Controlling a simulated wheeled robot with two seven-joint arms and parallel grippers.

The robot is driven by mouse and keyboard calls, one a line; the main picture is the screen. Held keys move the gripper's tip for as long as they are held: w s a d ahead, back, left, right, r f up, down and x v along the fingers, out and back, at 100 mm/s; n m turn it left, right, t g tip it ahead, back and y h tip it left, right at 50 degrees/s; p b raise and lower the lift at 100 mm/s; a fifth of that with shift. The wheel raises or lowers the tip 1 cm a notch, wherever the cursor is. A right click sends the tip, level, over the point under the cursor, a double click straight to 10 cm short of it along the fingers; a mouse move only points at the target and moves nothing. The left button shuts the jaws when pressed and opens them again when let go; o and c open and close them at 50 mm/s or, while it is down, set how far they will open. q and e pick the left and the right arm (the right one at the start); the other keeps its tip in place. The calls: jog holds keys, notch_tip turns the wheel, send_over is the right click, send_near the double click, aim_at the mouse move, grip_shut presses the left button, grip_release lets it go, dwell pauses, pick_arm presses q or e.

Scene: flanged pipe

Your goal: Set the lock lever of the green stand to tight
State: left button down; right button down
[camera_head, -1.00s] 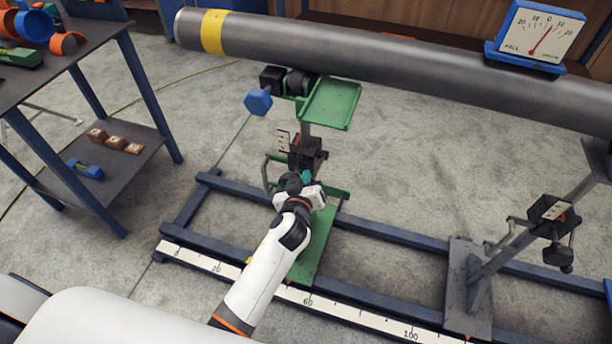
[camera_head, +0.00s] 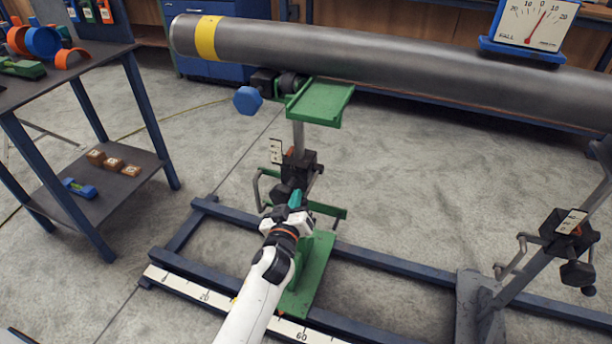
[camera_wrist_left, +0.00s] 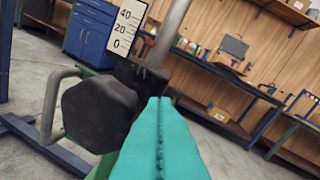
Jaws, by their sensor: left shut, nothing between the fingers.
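The green stand (camera_head: 316,268) rises from the floor rails under the pipe, with a green top plate (camera_head: 321,100). A black clamp block (camera_head: 302,163) sits on its grey post, with a small orange part beside a white scale plate (camera_head: 276,151). A dark many-sided knob (camera_wrist_left: 97,112) shows large in the left wrist view, just left of my fingers. I cannot tell for certain which part is the lock lever. My left gripper (camera_head: 295,199) is shut and empty, its teal fingertips (camera_wrist_left: 160,110) close below the block and beside the knob. Contact is unclear. My right gripper is out of view.
A grey pipe (camera_head: 400,62) with a yellow band lies above the stand and carries a dial gauge (camera_head: 537,25). A grey bent handle (camera_wrist_left: 52,105) juts out left of the knob. A second stand (camera_head: 568,235) is at right. A shelf table (camera_head: 125,185) stands at left.

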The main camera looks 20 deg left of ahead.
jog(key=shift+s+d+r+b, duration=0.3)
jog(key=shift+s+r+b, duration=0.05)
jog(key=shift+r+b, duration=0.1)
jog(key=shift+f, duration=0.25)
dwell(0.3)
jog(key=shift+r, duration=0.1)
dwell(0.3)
